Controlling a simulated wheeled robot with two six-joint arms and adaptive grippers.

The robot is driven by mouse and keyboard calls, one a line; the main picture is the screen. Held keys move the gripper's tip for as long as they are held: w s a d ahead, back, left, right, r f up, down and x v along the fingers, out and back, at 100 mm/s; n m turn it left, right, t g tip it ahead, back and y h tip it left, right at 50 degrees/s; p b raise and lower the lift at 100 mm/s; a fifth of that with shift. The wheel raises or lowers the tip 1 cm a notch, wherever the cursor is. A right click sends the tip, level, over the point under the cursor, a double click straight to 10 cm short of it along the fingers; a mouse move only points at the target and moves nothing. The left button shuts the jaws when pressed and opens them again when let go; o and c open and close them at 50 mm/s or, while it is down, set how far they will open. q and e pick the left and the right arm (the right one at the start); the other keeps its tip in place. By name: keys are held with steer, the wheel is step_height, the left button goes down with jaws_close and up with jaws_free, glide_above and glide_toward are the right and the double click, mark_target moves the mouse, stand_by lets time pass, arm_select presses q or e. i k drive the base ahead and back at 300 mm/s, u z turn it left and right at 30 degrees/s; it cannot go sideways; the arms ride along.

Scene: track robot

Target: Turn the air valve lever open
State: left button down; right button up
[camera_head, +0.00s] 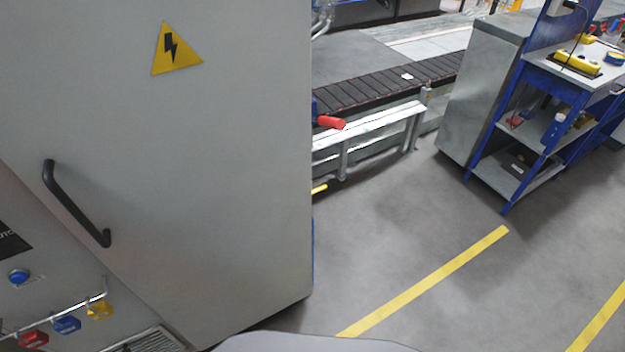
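A red handle-like part (331,122) sticks out past the right edge of the grey cabinet, beside the conveyor. It may be the air valve lever, but it is small and I cannot tell how it is turned. A bit of blue shows at its left end, and the rest is hidden behind the cabinet. Neither of my grippers is in view.
The grey cabinet (220,160) with a black handle (75,205) fills the left. Red, blue and yellow pieces (67,325) hang from a rail at lower left. A conveyor (390,85) and blue shelf (545,125) stand behind. The floor (400,240) is clear.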

mark_target(323, 186)
steer(key=z, duration=0.9)
steer(key=k, duration=1.2)
steer(key=z, duration=1.05)
steer(key=i, duration=1.1)
steer(key=u, duration=0.4)
steer(key=i, duration=1.4)
steer(key=u, duration=1.1)
steer(key=i, duration=0.8)
steer(key=u, duration=0.9)
